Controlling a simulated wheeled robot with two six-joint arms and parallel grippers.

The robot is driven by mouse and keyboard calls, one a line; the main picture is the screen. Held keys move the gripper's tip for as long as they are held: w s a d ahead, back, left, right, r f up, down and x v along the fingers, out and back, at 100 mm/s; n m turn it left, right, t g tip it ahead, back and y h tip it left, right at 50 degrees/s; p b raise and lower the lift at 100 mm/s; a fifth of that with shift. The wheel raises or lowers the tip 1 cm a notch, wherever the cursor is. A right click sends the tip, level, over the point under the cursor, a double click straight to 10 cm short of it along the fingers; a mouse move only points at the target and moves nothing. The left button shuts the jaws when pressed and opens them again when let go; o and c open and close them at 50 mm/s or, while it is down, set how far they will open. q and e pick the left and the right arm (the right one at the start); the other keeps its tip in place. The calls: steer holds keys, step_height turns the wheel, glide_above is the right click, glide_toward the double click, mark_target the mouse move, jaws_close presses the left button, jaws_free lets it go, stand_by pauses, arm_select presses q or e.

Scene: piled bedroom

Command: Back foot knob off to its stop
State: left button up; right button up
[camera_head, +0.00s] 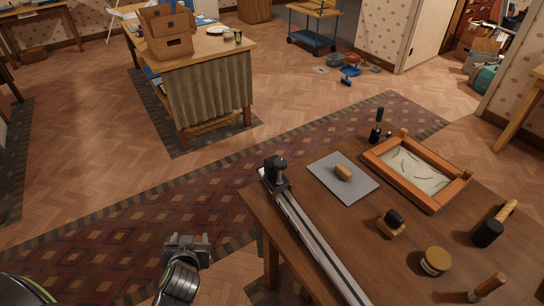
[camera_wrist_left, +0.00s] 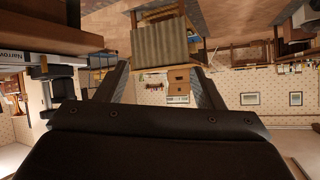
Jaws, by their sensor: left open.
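A long metal rail (camera_head: 312,240) lies along the left side of the wooden table and runs out of the bottom of the head view. A black foot with a dark knob on top (camera_head: 275,172) stands at its far end. I cannot tell whether the knob is turned or lifted, and the near end of the rail is out of view. My left gripper (camera_head: 187,241) is open and empty, left of the table over the floor, well apart from the rail. Its spread fingers also show in the left wrist view (camera_wrist_left: 160,72). My right gripper is not in view.
The table (camera_head: 320,199) also holds a grey plate with a wooden block (camera_head: 343,172), a wooden-framed tray (camera_head: 434,202), a black-handled tool (camera_head: 377,128), a round tin (camera_head: 435,262) and a black roller (camera_head: 488,234). Open floor and a patterned rug lie left of it.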

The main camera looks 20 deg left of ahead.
arm_select(q)
steer(key=w+d+r+t, duration=0.2)
steer(key=w+r+t, duration=0.2)
steer(key=w, duration=0.3)
steer(key=m+t+h, duration=0.4)
steer(key=m+h, duration=0.1)
steer(key=h, duration=0.3)
glide_toward(283, 159)
steer(key=w+b, duration=0.1)
steer(key=w, duration=0.2)
steer(key=w+b, duration=0.1)
steer(key=w, duration=0.2)
steer(key=w+d+b, duration=0.1)
steer(key=w+b, duration=0.1)
steer(key=w, duration=0.1)
steer(key=shift+w+f, duration=0.1)
steer(key=shift+f, duration=0.25)
steer(key=shift+w+r, duration=0.15)
steer(key=shift+w, duration=0.3)
steer(key=c, duration=1)
steer(key=shift+y, duration=0.4)
